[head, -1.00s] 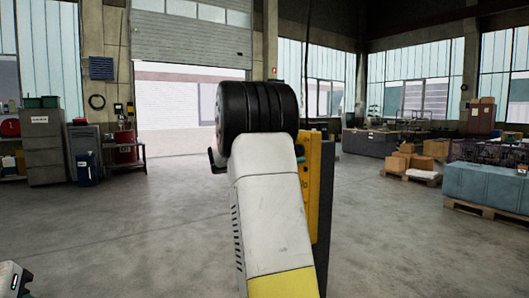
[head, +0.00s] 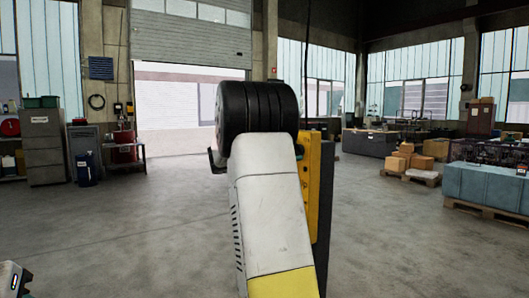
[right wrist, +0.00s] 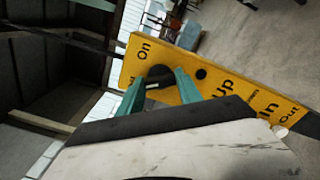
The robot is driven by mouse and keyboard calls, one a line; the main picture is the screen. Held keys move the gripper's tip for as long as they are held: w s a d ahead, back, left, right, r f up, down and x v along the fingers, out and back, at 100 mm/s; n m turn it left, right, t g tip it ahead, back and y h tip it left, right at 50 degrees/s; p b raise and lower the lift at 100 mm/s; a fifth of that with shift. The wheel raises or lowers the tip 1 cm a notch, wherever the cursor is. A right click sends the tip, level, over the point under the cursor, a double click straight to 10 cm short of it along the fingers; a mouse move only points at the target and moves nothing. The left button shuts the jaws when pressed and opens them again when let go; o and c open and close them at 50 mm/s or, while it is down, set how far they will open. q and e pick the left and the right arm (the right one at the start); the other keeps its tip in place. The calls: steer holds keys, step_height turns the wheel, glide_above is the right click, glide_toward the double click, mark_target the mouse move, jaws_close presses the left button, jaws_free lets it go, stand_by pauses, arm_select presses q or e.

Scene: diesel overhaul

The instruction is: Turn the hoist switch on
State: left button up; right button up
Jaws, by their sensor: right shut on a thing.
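The hoist switch, a black round knob (right wrist: 158,74), sits on a yellow control panel (right wrist: 215,85) near the word "On" in the right wrist view. My right gripper (right wrist: 160,80) has its two teal fingers on either side of the knob and is shut on it. The knob's exact angle is hard to read between the fingers. In the head view the yellow panel (head: 313,190) shows only as a strip beside my right arm, which hides the knob and most of the gripper. My left gripper is out of view.
The panel also carries a second black button (right wrist: 201,73) and the words "Up", "In" and "Out". Boxes on a pallet (head: 408,165) and a blue-grey crate (head: 487,188) stand at the right. Grey cabinets (head: 42,148) stand at the left. The floor between is open.

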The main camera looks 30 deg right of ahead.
steer(key=shift+f+m, duration=0.2)
steer(key=shift+m, duration=7.5)
steer(key=o, duration=1.4)
steer(key=a, duration=0.7)
steer(key=shift+s+a, duration=0.3)
steer(key=shift+a, duration=0.1)
